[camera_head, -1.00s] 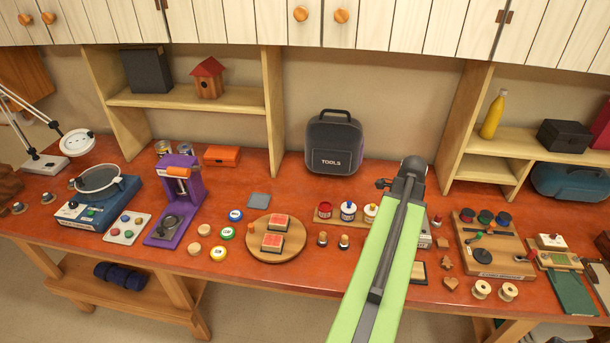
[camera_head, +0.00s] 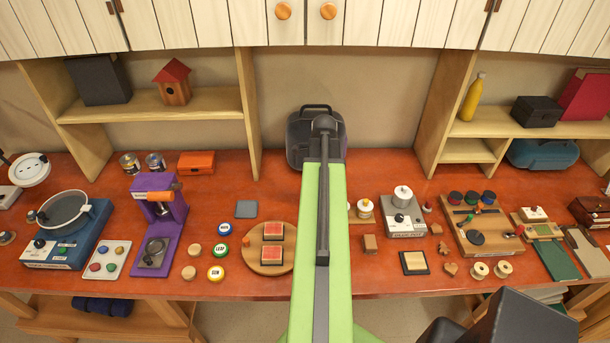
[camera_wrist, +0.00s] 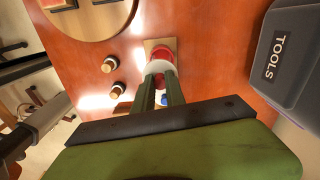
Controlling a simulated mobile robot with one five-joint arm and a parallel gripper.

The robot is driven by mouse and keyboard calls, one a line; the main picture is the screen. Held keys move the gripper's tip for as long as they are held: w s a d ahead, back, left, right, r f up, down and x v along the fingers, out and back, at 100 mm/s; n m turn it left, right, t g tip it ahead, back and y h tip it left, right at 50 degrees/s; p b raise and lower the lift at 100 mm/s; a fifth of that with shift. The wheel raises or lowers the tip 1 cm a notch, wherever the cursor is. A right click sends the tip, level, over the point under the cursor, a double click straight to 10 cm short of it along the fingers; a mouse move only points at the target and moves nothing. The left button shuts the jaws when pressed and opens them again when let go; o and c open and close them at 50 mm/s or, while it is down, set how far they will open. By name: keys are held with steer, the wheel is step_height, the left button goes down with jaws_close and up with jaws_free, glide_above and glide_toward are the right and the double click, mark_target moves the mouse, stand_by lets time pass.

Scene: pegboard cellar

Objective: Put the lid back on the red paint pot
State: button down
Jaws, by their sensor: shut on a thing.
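In the wrist view my gripper (camera_wrist: 160,82) points at the red paint pot (camera_wrist: 160,52), which stands on a wooden strip (camera_wrist: 150,43). Its jaws are closed around a pale, whitish round piece (camera_wrist: 160,68), seemingly the lid. The lid overlaps the near side of the red pot in this view; I cannot tell whether they touch. A bit of blue from the neighbouring pot (camera_wrist: 164,99) shows between the fingers. In the head view my green arm hides the red pot, the lid and the gripper tips.
The tools case (camera_head: 300,140) stands close behind my arm, and also right of the gripper in the wrist view (camera_wrist: 285,70). Two wooden-knobbed pieces (camera_wrist: 110,63) stand left of it.

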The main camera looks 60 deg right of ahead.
steer(key=shift+w+r, duration=0.1)
steer(key=shift+w, duration=0.3)
steer(key=shift+w+f+b, duration=0.1)
steer(key=shift+f+b, duration=0.45)
steer(key=shift+b, duration=0.05)
step_height(320, 180, down, 5)
steer(key=b, duration=0.5)
steer(key=shift+f, duration=0.2)
steer(key=shift+f+b, duration=0.15)
steer(key=shift+b, duration=0.2)
stand_by(0.7)
steer(key=c, duration=0.8)
jaws_free()
